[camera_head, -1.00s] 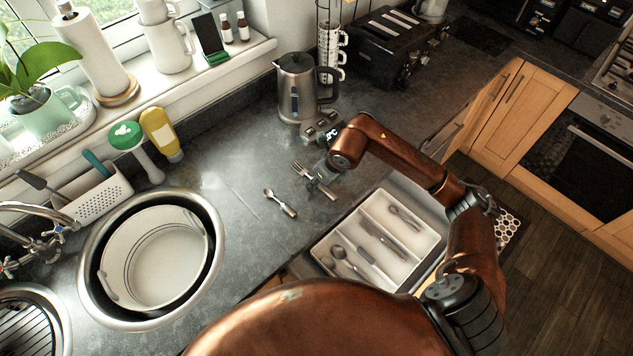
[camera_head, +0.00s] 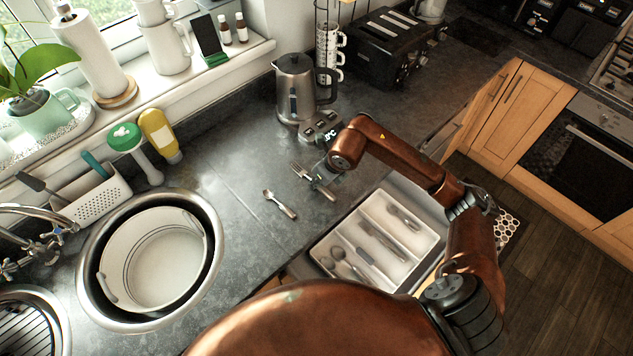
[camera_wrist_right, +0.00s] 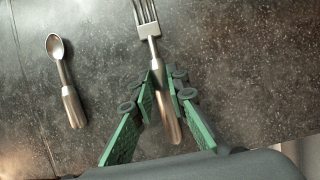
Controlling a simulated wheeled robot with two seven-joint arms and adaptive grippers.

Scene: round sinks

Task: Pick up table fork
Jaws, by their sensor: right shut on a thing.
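The table fork (camera_head: 299,171) lies on the dark counter, between the spoon and the kettle. In the right wrist view the fork (camera_wrist_right: 150,32) points its tines away from my gripper. My right gripper (camera_head: 316,183) is at the fork's handle. In the right wrist view the green pads of my right gripper (camera_wrist_right: 160,90) are closed on the handle from both sides, with the handle's end showing between them. I cannot tell whether the fork is clear of the counter. My left gripper is not in view.
A spoon (camera_head: 280,204) lies left of the fork. A cutlery tray (camera_head: 436,240) sits in the open drawer below, holding several pieces. A kettle (camera_head: 296,92) stands behind. A round sink (camera_head: 217,262) with a white basin (camera_head: 150,262) is at left. Counter between sink and spoon is clear.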

